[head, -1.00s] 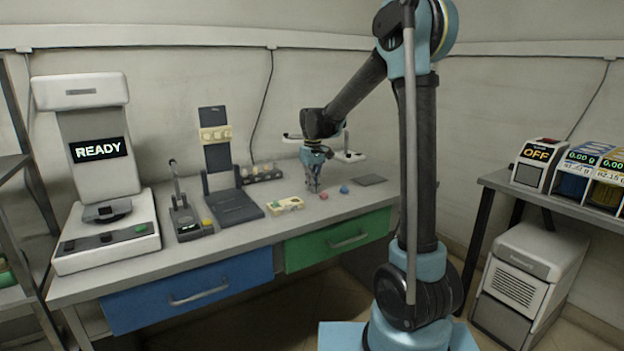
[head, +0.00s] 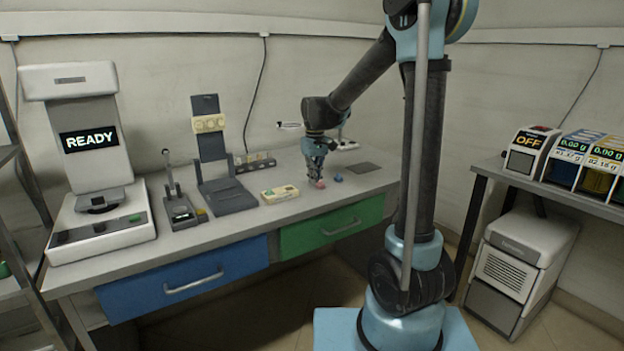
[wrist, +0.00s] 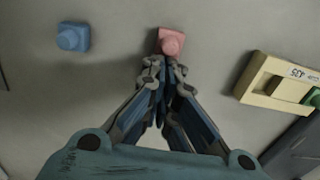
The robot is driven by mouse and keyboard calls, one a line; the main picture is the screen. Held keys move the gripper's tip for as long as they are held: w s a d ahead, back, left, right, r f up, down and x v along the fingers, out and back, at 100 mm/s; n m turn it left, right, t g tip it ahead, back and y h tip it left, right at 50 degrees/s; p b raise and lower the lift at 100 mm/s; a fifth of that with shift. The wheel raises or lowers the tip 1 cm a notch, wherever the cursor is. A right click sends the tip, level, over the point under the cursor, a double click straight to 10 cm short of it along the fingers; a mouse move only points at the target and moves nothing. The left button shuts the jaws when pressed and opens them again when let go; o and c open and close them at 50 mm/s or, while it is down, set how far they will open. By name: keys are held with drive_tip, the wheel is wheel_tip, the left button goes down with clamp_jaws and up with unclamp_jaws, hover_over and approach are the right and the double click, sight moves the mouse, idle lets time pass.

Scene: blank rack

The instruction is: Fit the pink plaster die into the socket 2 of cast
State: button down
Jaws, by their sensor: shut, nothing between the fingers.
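The pink plaster die (head: 318,184) sits on the bench top at my gripper's fingertips. In the wrist view the pink die (wrist: 172,41) shows a square base and a round knob, just beyond the tips. My gripper (head: 316,174) points down with its fingertips (wrist: 163,66) drawn together and nothing held between them. I cannot tell whether they touch the die. A cream block (head: 280,194) with a label lies to the left; the wrist view shows the cream block (wrist: 264,84) with a green piece (wrist: 314,97). I cannot read any socket number.
A blue die (head: 338,178) lies right of the pink one. A dark stand (head: 229,195) holds an upright board with a cream strip (head: 209,124). A lever device (head: 181,212) and a READY machine (head: 100,239) stand further left.

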sight(330, 194)
drive_tip(key=s+d, duration=0.1)
drive_tip(key=s, duration=0.1)
drive_tip(key=s+d, duration=0.2)
drive_tip(key=s, duration=0.1)
drive_tip(key=s+d, duration=0.2)
drive_tip(key=s, duration=0.1)
drive_tip(key=shift+d, duration=0.15)
drive_tip(key=shift+w, duration=0.15)
